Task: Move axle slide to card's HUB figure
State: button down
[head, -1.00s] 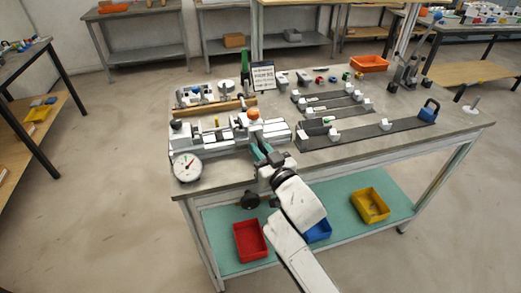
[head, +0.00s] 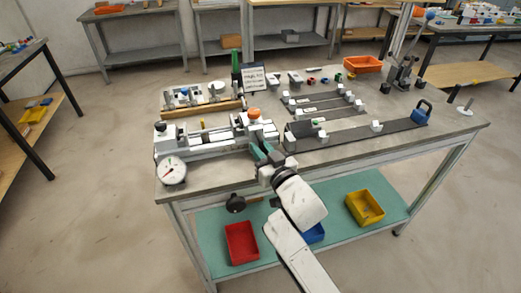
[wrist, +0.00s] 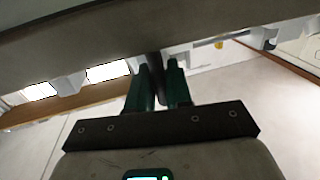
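The jig (head: 195,146) is a pale rail assembly at the table's left front, with a dial gauge (head: 172,170) at its left end. A pale slide topped by an orange knob (head: 254,113) sits toward its right part; I take it as the axle slide. My gripper (head: 262,153) is at the jig's front, just below the knob. In the wrist view its green fingers (wrist: 160,88) close around a dark grey post (wrist: 155,68). The post's join to the slide is hidden. The card (head: 253,77) stands behind the jig; its text is too small to read.
Dark rails with pale blocks (head: 377,127) and a blue padlock-shaped weight (head: 422,110) lie right of the jig. A wooden bar (head: 203,107) and another fixture lie behind it. An orange bin (head: 363,64) stands at the back. The table's front edge is close under my arm.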

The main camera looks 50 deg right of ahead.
jog(key=c, duration=1.2)
grip_release()
jog(key=shift+b+v, duration=1.15)
jog(key=shift+v, duration=4.3)
jog(key=s+a+f+n+g+y+p, duration=0.1)
jog(key=s+a+f+g+y, duration=0.2)
jog(key=f+g, duration=0.4)
jog(key=s+a+f+n+g+y+p, duration=0.1)
jog(key=s+a+f+g+y, duration=0.2)
jog(key=s+f, duration=0.45)
jog(key=s+a+f+g, duration=0.1)
jog(key=s+g, duration=0.1)
jog(key=s+a+f+n+g, duration=0.1)
jog(key=a, duration=0.1)
jog(key=s+a+f+n+g, duration=0.1)
jog(key=s+a+g, duration=0.1)
jog(key=shift+s+f+g+y, duration=0.3)
jog(key=shift+s+y, duration=0.1)
